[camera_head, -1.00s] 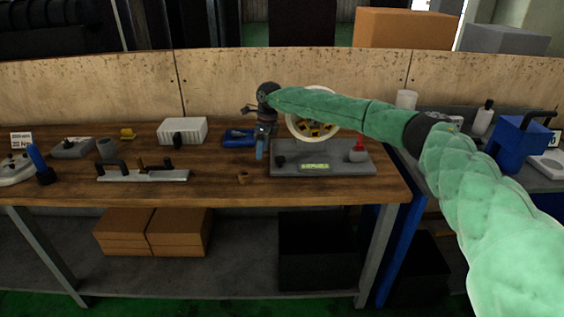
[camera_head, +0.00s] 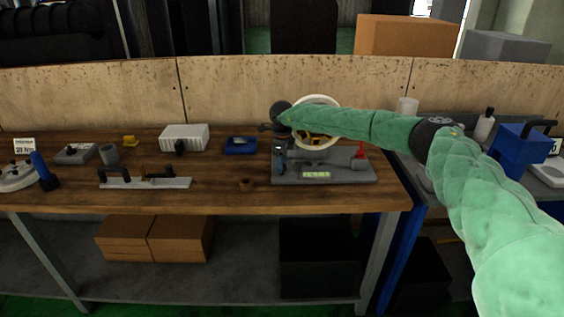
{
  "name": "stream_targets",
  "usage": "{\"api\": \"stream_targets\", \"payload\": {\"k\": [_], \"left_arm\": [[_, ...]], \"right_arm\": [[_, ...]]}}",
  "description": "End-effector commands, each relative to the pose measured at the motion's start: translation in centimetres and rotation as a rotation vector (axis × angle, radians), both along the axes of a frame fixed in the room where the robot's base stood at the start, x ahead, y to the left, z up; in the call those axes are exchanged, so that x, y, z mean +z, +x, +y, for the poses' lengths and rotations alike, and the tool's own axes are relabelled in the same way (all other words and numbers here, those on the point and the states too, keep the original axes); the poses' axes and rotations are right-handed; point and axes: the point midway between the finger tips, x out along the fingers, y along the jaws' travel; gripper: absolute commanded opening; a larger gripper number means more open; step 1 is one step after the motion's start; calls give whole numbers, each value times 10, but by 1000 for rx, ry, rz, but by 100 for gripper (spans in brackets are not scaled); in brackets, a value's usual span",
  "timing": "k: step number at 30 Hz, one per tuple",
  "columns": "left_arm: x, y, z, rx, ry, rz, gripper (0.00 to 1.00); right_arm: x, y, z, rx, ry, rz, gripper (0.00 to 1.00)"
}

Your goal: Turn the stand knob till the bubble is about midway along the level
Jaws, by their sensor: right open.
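The stand (camera_head: 345,175) is a grey base on the wooden bench, right of centre. A pale ring-shaped wheel (camera_head: 335,140) with a yellow and black middle stands at its back. The level (camera_head: 316,175) is a small yellow-green vial on the base's front; the bubble is too small to place. My left gripper is out of view.
A red-topped part (camera_head: 360,151) stands at the base's right. A white ribbed box (camera_head: 184,136) stands behind. Bare wood lies in front.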

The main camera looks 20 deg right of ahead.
Motion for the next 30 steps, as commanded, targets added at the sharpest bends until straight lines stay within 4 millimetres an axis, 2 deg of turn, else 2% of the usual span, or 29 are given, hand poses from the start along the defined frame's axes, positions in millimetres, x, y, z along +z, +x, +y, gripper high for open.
{"api": "stream_targets", "payload": {"k": [6,14,21,27,28,30], "left_arm": [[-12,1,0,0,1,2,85],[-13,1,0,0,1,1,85],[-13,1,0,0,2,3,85],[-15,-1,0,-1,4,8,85],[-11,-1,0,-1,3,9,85],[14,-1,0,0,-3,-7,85]], "right_arm": [[-9,0,0,0,0,1,57],[-10,0,0,0,-1,1,57],[-10,0,0,0,0,0,13],[-11,0,0,-31,0,0,13],[-12,0,0,-45,0,0,13],[-12,0,0,-96,0,0,13]]}}
